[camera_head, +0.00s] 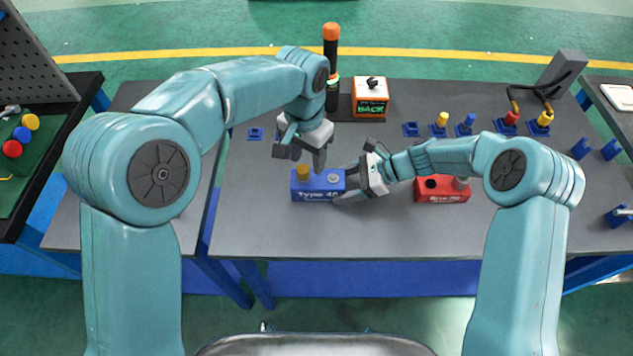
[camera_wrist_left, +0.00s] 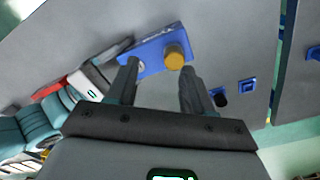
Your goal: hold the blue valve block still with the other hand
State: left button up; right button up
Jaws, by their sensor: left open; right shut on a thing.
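The blue valve block (camera_head: 318,190), with "Type 40" lettering on its front, stands on the grey table. A yellow-brown cap (camera_head: 301,172) sits on its left end and a grey round fitting (camera_head: 333,178) on its right part. My right gripper (camera_head: 352,184) is shut on the block's right end. My left gripper (camera_head: 303,158) is open just above the block's left part. In the left wrist view the blue block (camera_wrist_left: 152,55) and its cap (camera_wrist_left: 174,58) lie beyond the open fingers (camera_wrist_left: 157,85), the cap close to one fingertip.
Several blue holders with caps line the back right. The table front is clear.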

aim_at(302, 169)
pick_arm(q)
jog(key=shift+w+a+r+n, duration=0.2)
jog(key=shift+w+a+r, duration=0.15)
jog(key=shift+w+r, duration=0.25)
jog(key=shift+w+a+r+n, duration=0.2)
jog(key=shift+w+a+r, duration=0.15)
jog(key=shift+r, duration=0.3)
jog(key=shift+f, duration=4.35)
grip_shut()
jog(key=shift+r, duration=0.15)
jog(key=n, duration=0.3)
jog(key=shift+n, duration=1.1)
